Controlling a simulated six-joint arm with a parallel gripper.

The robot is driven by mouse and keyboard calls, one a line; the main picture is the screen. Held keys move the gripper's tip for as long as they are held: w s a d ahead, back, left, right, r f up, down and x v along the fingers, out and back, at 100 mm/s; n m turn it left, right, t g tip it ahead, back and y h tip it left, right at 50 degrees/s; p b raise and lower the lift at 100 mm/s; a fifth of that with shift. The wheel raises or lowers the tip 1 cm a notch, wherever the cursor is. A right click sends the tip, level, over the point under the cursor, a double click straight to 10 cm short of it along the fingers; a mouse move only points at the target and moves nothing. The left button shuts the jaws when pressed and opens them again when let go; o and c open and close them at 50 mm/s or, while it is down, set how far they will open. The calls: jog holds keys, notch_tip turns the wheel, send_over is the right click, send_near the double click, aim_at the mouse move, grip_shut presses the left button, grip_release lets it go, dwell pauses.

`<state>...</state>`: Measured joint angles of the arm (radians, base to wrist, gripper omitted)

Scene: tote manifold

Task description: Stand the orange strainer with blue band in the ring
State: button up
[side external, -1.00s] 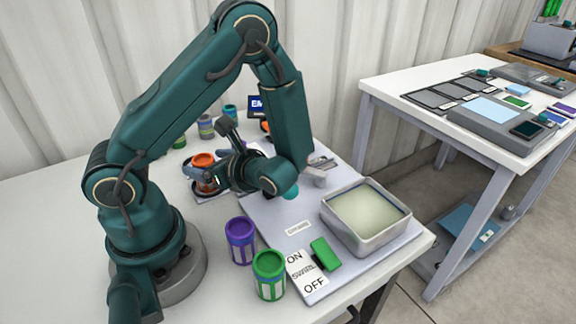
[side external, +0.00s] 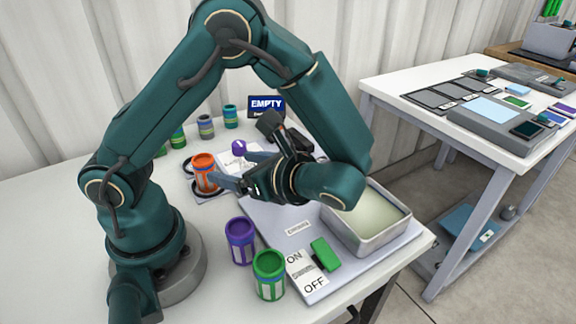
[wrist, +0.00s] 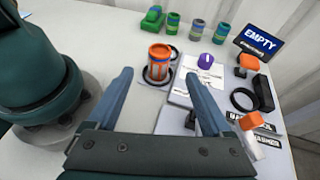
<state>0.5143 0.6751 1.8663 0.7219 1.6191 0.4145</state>
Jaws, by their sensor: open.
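The orange strainer with blue band (side external: 204,174) stands upright on a small plate on the white table, left of my gripper. A dark ring shows around its foot; the near wrist view also shows the strainer (wrist: 159,62) with the ring (wrist: 157,80) at its base. How deep it sits in the ring is hard to tell. My gripper (side external: 231,168) is open and empty, its fingers pointing at the strainer from the right. In the wrist view, the strainer lies ahead, between and beyond the fingertips, apart from them.
A second dark ring lies behind the strainer. A purple knob (wrist: 206,60) stands right of it. Several jars line the back near the EMPTY sign (side external: 266,106). A purple jar (side external: 240,241), a green jar (side external: 268,275) and a metal tank (side external: 366,240) stand in front.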

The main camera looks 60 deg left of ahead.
jog(key=d+r+n+t+h, duration=0.6)
jog(key=n+t+h, duration=0.3)
jog(key=n+h, duration=0.4)
jog(key=shift+s+d+r+n, duration=0.15)
jog(key=shift+s+d+n, duration=0.25)
jog(key=shift+d+n, duration=0.45)
